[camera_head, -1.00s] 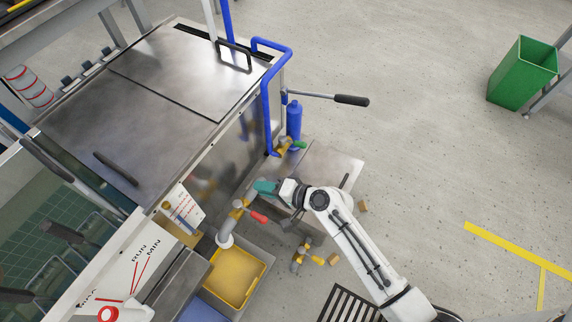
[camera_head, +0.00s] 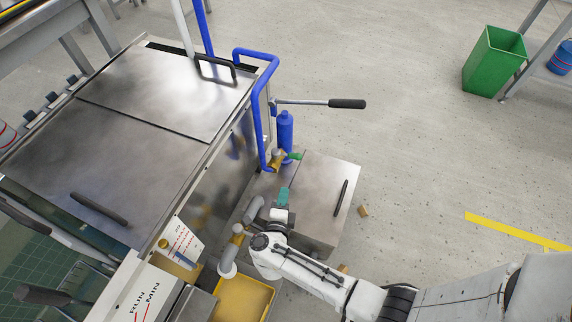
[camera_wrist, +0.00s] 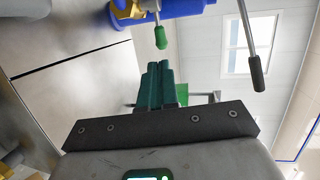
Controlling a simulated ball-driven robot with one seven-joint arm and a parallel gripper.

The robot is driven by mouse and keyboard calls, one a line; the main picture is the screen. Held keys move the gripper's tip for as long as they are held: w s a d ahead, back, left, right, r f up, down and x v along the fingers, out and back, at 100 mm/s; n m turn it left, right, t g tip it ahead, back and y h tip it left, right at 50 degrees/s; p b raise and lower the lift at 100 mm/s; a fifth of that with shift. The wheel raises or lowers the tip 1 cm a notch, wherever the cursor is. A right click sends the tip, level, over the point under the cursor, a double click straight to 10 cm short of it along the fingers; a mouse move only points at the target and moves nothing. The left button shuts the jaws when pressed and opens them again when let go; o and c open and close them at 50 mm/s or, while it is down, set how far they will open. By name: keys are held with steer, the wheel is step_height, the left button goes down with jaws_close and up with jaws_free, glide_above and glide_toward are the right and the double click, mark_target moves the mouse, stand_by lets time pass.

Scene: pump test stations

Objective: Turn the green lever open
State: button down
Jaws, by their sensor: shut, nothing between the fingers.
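The green lever (camera_head: 294,156) sits on a brass valve (camera_head: 277,158) at the foot of the blue pipe, beside the steel tank. In the wrist view the green lever (camera_wrist: 160,37) hangs just beyond the fingertips, with the brass and blue valve body (camera_wrist: 128,12) above and left of it. My gripper (camera_head: 284,190) has teal fingers and is below the lever in the head view, apart from it. In the wrist view my gripper (camera_wrist: 160,66) has its fingers together with nothing between them.
A blue cylinder (camera_head: 285,133) stands close behind the lever, with a black-handled pump bar (camera_head: 345,104) above it. A low steel box (camera_head: 322,205) lies right of my gripper.

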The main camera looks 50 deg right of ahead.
mark_target(287, 156)
steer(key=b+x, duration=0.4)
steer(key=x, duration=1)
steer(key=shift+s, duration=0.35)
